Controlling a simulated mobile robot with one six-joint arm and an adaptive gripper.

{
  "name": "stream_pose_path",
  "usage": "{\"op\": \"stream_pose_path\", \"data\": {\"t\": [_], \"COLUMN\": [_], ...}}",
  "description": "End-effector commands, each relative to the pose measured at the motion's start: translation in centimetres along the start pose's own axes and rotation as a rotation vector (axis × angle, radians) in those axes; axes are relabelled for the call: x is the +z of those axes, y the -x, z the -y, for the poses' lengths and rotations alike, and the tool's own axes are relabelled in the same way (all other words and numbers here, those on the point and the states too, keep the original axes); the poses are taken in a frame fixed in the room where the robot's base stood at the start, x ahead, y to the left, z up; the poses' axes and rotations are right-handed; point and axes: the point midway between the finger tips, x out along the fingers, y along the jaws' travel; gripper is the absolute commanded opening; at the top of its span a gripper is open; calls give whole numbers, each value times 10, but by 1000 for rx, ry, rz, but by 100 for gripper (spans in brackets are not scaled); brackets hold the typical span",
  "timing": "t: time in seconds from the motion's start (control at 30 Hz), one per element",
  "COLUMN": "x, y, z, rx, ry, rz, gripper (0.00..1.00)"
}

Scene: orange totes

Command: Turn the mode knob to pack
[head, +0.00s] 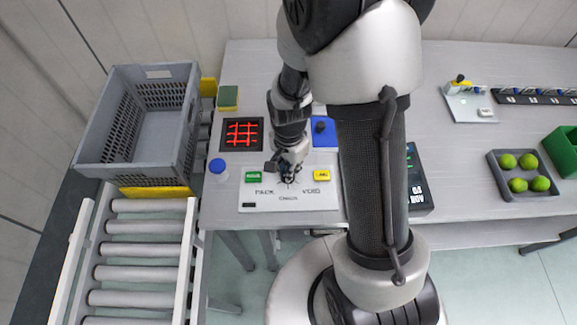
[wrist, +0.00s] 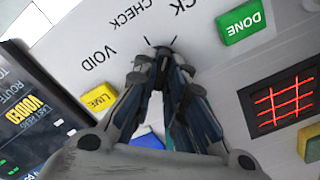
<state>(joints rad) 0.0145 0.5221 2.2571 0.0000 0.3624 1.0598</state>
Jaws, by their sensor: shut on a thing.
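A white control panel (head: 262,203) lies at the table's front edge with the printed words PACK, VOID and CHECK; it also shows in the wrist view (wrist: 205,60). My gripper (head: 288,178) is over the panel's middle, pointing down at the mode knob's place. In the wrist view my gripper (wrist: 160,62) has its fingertips close together, shut on the knob, beside short black tick marks. The knob itself is hidden by the fingers, so I cannot tell which way it points. VOID reads to the left and CHECK at the top; PACK is partly cut off.
A green DONE button (head: 253,177) and a yellow button (head: 321,174) flank the gripper. A red grid display (head: 242,134) and a blue round button (head: 217,166) lie left. A dark screen (wrist: 32,105) reads VOIDED. A grey crate (head: 186,125) stands by the rollers.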

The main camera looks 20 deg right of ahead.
Motion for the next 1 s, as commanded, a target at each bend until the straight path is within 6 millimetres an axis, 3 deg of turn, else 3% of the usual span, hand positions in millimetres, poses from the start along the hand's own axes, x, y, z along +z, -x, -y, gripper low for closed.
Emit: {"op": "stream_pose_path", "data": {"t": [0.4,1.0], "x": [0,0], "y": [0,0], "z": [-1,-1], "rx": [0,0], "ry": [-246,-305], "rz": [0,0], "gripper": [0,0]}}
